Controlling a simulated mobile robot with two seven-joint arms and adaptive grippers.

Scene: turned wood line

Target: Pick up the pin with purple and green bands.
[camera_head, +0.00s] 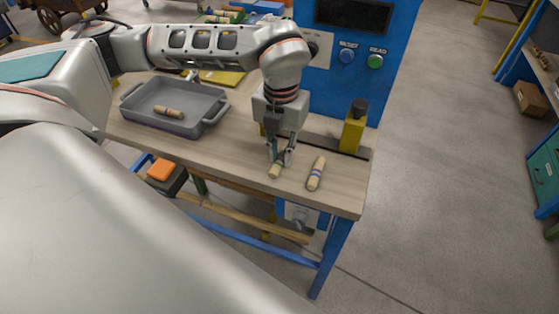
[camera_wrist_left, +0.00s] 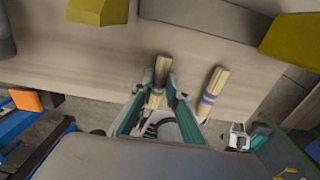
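A pale wooden pin (camera_wrist_left: 161,70) lies between the fingers of my left gripper (camera_wrist_left: 156,88) in the left wrist view, with darker purple and greenish bands low on it, partly hidden by the fingers. In the head view its near end (camera_head: 275,172) shows under my left gripper (camera_head: 281,157). The fingers stand on either side of it with a visible gap, so the gripper looks open. A second pin (camera_head: 316,174) with blue-purple bands lies just right on the table; it also shows in the left wrist view (camera_wrist_left: 212,92). My right gripper is not in view.
A grey tray (camera_head: 214,120) holding another banded pin (camera_head: 168,112) stands on the left of the wooden table (camera_head: 230,150). A yellow bottle (camera_head: 353,130) stands at the right end, near a blue machine (camera_head: 385,50) with buttons. The table's front edge is close to the pins.

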